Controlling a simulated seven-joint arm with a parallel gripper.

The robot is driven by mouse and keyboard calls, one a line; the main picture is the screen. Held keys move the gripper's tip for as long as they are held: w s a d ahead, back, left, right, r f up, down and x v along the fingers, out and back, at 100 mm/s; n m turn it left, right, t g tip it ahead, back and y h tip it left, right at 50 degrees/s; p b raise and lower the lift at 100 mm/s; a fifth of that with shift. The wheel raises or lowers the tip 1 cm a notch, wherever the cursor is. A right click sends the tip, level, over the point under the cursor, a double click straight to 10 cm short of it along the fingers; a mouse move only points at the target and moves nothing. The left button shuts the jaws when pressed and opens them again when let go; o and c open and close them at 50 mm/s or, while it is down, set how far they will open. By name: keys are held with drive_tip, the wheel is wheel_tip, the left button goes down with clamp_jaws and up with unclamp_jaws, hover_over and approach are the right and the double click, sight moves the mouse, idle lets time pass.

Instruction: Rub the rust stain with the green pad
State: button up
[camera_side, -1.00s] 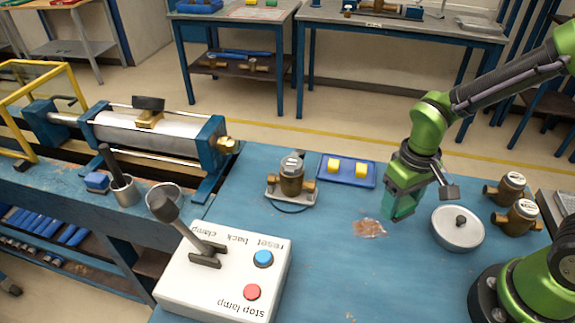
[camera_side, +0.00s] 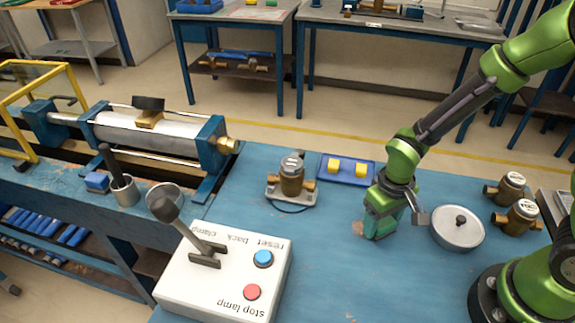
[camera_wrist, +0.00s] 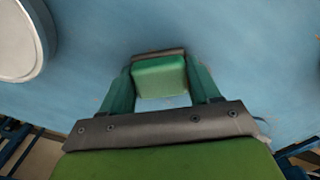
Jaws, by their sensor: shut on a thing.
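My gripper (camera_side: 379,224) is low over the blue bench top, just above or on it; I cannot tell whether it touches. In the wrist view my gripper (camera_wrist: 158,92) is shut on the green pad (camera_wrist: 160,77), which sits between the two teal fingers. In the side view the fingers hide most of the pad. A small part of the brown rust stain (camera_side: 357,228) shows at the left edge of the gripper; the rest is hidden behind and under it. The stain cannot be made out clearly in the wrist view.
A round grey lidded pan (camera_side: 458,229) stands close to the right of my gripper. A blue tray (camera_side: 347,170) with yellow blocks lies behind it. A brass meter (camera_side: 291,178) stands to the left. A white control box (camera_side: 222,273) is at front left. The bench in front is clear.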

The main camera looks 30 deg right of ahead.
sight(345, 224)
drive_tip(key=shift+w+a+f, duration=0.1)
drive_tip(key=shift+w+a, duration=2.6)
drive_tip(key=shift+a, duration=0.05)
drive_tip(key=shift+s+d, duration=3.45)
drive_tip(key=shift+d, duration=0.05)
drive_tip(key=shift+s+d+r, duration=0.1)
drive_tip(key=shift+r, duration=4.05)
